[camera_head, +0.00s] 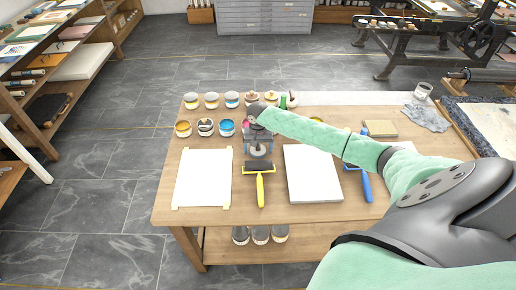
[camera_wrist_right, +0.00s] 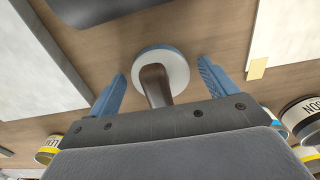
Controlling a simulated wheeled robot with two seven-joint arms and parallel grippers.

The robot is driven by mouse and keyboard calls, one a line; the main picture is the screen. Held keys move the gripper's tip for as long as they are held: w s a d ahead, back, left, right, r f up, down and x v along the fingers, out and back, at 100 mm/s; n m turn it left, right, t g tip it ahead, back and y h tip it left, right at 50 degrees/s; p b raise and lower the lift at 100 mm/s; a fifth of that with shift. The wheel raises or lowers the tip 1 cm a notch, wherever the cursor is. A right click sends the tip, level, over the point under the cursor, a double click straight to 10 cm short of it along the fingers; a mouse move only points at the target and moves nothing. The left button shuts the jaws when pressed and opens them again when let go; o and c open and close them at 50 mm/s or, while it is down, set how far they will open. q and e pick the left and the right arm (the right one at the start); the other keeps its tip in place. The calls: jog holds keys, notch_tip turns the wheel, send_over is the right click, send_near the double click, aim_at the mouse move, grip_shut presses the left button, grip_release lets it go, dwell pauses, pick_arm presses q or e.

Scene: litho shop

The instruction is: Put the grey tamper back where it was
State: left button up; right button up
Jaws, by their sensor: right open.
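The tamper (camera_wrist_right: 155,85) has a brown handle and a round pale grey base with a blue-grey rim. In the right wrist view it stands on the wooden table between my open right gripper's fingers (camera_wrist_right: 161,69). The blue fingers are on either side of the handle, with a visible gap on each side. In the head view my right gripper (camera_head: 258,149) is over the table, between the two pale sheets, and largely covers the tamper. My left gripper is out of view.
A black roller with a yellow handle (camera_head: 260,190) lies just in front. A taped sheet (camera_head: 203,178) is at left and a white slab (camera_head: 312,174) at right. Several ink tins (camera_head: 227,128) stand behind. A blue-handled roller (camera_head: 366,186) lies further right.

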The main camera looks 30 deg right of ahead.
jog(key=shift+r, duration=0.35)
notch_tip(320, 180, up, 12)
jog(key=b, duration=0.3)
jog(key=shift+f, duration=0.25)
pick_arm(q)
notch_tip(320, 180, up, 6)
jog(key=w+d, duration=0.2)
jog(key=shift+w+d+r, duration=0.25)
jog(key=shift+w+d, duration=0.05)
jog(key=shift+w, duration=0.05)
